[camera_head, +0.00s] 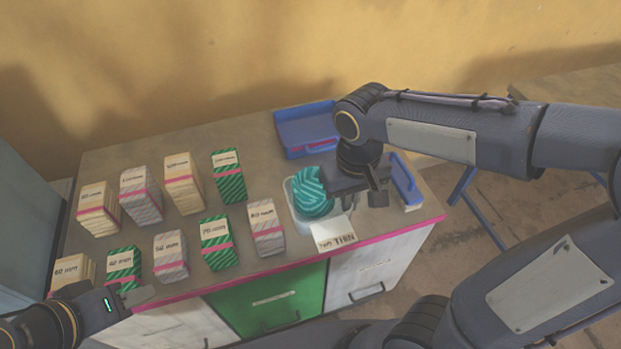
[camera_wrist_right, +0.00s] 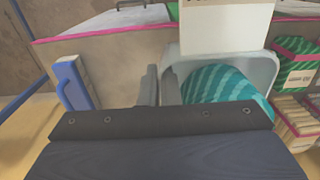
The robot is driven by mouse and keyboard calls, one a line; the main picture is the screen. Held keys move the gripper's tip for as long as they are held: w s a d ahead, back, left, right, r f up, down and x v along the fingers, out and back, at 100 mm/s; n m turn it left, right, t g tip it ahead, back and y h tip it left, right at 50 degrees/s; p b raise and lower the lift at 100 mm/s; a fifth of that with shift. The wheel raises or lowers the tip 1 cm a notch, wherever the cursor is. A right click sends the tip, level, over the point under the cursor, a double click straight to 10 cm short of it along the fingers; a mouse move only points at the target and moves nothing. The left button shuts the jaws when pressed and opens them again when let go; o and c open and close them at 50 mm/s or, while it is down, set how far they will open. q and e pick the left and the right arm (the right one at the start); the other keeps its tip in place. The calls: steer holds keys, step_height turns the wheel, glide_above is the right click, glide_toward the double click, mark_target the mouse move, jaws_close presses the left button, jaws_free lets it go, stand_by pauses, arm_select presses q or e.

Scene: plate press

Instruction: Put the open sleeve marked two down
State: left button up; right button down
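Upright boxes with pink bands and mm labels stand in two rows in the head view, such as a green striped one (camera_head: 229,176) and a tan one (camera_head: 184,183). I cannot make out an open sleeve marked two. My right gripper (camera_head: 378,190) hangs right of a white tray (camera_head: 297,212) holding a teal striped rounded object (camera_head: 313,193). In the right wrist view its fingers (camera_wrist_right: 160,88) are close together with nothing visible between them. My left gripper (camera_head: 140,297) is low at the front left, near the front boxes; its opening is unclear.
A blue tray (camera_head: 306,130) lies at the back right of the counter. A blue-handled item (camera_head: 405,181) is near the right edge. A white lettered card (camera_head: 335,236) is at the tray's front. Bare counter lies between the back boxes and the blue tray.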

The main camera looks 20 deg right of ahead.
steer(key=w+f, duration=0.3)
steer(key=w, duration=0.1)
steer(key=w+d+f, duration=0.1)
steer(key=w+f, duration=0.2)
steer(key=w, duration=0.1)
steer(key=w+f+p, duration=0.1)
steer(key=w+f, duration=0.2)
steer(key=w, duration=0.1)
steer(key=shift+w+d, duration=0.15)
steer(key=shift+w, duration=0.1)
steer(key=shift+w+f, duration=0.15)
steer(key=shift+f, duration=0.05)
steer(key=shift+w+f, duration=0.1)
steer(key=shift+f, duration=1.5)
